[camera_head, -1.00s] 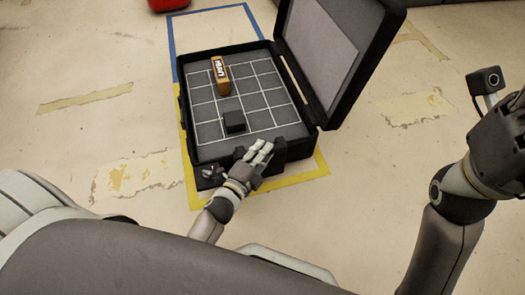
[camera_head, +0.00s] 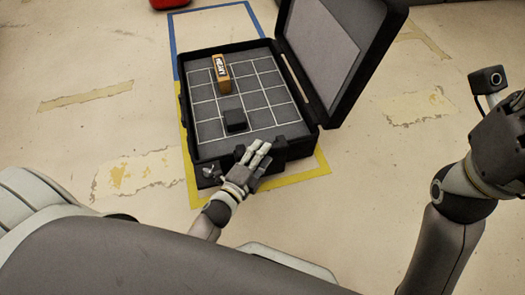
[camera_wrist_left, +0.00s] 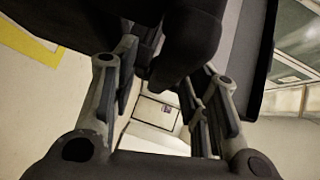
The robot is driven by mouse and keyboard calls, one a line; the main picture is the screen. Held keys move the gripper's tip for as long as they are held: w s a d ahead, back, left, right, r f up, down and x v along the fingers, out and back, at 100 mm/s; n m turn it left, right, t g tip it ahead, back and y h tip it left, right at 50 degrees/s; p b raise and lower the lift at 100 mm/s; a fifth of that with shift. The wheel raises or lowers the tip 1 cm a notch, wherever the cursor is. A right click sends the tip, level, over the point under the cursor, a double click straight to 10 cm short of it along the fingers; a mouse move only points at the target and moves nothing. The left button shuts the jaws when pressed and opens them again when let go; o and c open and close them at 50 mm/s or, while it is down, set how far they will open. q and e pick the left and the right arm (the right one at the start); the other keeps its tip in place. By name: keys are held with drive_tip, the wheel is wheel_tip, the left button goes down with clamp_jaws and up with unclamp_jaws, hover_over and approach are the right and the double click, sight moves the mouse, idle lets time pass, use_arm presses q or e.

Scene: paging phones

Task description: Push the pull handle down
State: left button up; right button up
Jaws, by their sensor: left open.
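The black case (camera_head: 300,98) lies open on the floor, its lid leaning up to the right. Its pull handle looks like the dark bar (camera_head: 285,146) on the near edge, partly hidden by my left gripper (camera_head: 262,154). The left gripper is open and empty at that near edge, fingers pointing up and right. In the left wrist view, the dark case edge and handle part (camera_wrist_left: 187,45) hang just beyond and between the spread fingers. I cannot tell whether they touch. My right gripper (camera_head: 508,135) is at the far right, away from the case; its fingers are unclear.
An orange lettered box (camera_head: 222,76) and a small black block (camera_head: 235,120) stand on the gridded insert. Yellow (camera_head: 303,176) and blue (camera_head: 172,45) floor tape lie around the case. A red object (camera_head: 168,4) is at the top edge. The floor to the left is clear.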

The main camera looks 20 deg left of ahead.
use_arm(q)
drive_tip(key=v, duration=1)
drive_tip(key=shift+s, duration=0.3)
